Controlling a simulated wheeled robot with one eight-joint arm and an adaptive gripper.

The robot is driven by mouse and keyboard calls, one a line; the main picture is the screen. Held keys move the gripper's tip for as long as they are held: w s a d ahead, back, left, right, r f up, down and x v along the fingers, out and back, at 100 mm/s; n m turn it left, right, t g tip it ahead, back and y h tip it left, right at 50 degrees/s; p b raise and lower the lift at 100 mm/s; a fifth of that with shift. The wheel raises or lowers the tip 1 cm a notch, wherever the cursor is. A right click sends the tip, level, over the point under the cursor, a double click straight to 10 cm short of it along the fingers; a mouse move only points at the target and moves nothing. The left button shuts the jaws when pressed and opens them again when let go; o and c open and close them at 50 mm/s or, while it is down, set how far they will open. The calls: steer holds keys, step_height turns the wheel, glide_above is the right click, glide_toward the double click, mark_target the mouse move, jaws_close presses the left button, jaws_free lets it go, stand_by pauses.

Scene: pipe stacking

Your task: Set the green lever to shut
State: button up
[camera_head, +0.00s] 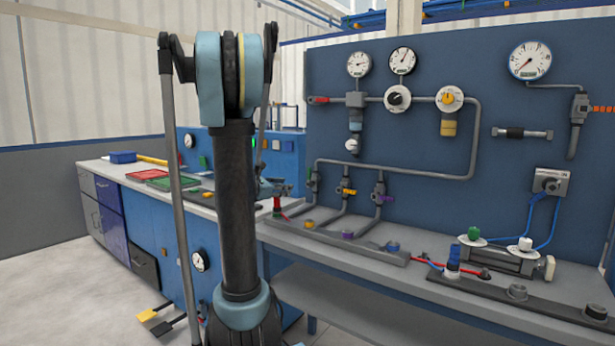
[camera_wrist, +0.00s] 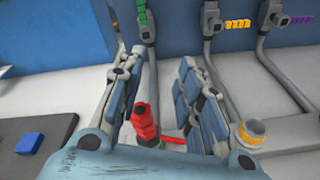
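The green lever (camera_wrist: 143,20) sits on a grey valve at the top of the wrist view, beyond the tip of my left finger. It is upright in that picture. In the head view its valve (camera_head: 313,180) is small, and I cannot make out the lever's angle there. My gripper (camera_wrist: 165,72) is open, with its two fingers apart and nothing held between them. In the head view my gripper (camera_head: 275,188) is just left of the valves and partly behind my arm. The green lever is apart from the fingers.
A red fitting (camera_wrist: 145,128) stands on the bench below and between my fingers. A yellow lever (camera_wrist: 237,25) and a purple lever (camera_wrist: 301,20) are on neighbouring valves to the right. A yellow-ringed fitting (camera_wrist: 251,131) stands by my right finger. A blue block (camera_wrist: 30,143) lies left.

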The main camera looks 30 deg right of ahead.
mark_target(309, 172)
steer(key=w+d+n, duration=0.1)
steer(key=w+d, duration=0.2)
steer(key=d, duration=0.3)
steer(key=w+d+r+n+h, duration=0.1)
steer(key=w+d, duration=0.3)
steer(key=d, duration=0.3)
steer(key=w+d+n, duration=0.2)
steer(key=w+d, duration=0.2)
steer(key=d, duration=0.2)
steer(key=shift+d+r+t+h, duration=0.2)
steer(key=shift+r+t+h, duration=0.05)
steer(key=shift+t+h, duration=0.15)
jaws_close()
